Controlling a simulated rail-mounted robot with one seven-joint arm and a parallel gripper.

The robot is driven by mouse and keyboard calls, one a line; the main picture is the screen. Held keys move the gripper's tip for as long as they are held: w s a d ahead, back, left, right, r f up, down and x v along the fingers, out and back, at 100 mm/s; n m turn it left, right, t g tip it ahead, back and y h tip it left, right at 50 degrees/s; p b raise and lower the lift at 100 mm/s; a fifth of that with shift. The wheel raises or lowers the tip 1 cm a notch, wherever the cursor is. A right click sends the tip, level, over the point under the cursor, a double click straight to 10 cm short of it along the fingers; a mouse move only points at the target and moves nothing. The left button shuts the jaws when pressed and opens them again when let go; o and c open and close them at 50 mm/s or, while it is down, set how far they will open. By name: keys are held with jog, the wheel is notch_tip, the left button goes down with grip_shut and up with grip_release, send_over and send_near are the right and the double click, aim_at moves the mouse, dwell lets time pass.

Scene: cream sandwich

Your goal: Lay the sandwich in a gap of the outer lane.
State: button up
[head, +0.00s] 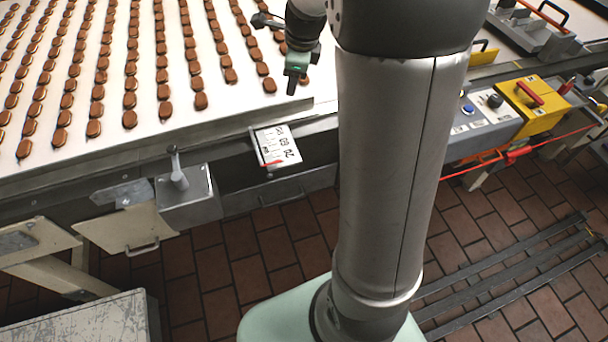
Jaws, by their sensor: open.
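Brown oval sandwiches lie in rows on the white belt (180,133). The lane nearest me runs along the belt's front edge, from a sandwich (24,148) at the left to a sandwich (269,85) at the right. Between the sandwich (200,101) and that right one, a spot in this lane is bare, a gap. My gripper (296,82) is over the belt near its right front corner, with its jaws open. A sandwich shows partly beside its fingers; I cannot tell whether they touch it. My arm hides the belt further right.
A white scale plate (277,146) with a red pointer hangs on the front rail. A grey box with a lever (187,195) juts out below the belt. A yellow control box (533,105) stands right of my arm. Floor rails (500,275) lie at the lower right.

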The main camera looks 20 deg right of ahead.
jog(key=s+a+f+n+g, duration=0.1)
jog(key=s+a+n, duration=0.3)
jog(key=s+n, duration=0.8)
jog(key=s+a+f+n+g, duration=0.1)
jog(key=s+a+n, duration=0.4)
jog(key=s+n, duration=0.6)
jog(key=s+f, duration=0.1)
jog(key=s, duration=0.2)
jog(key=shift+s+a+n+h, duration=0.2)
jog(key=shift+n+h, duration=0.1)
jog(key=shift+n, duration=0.1)
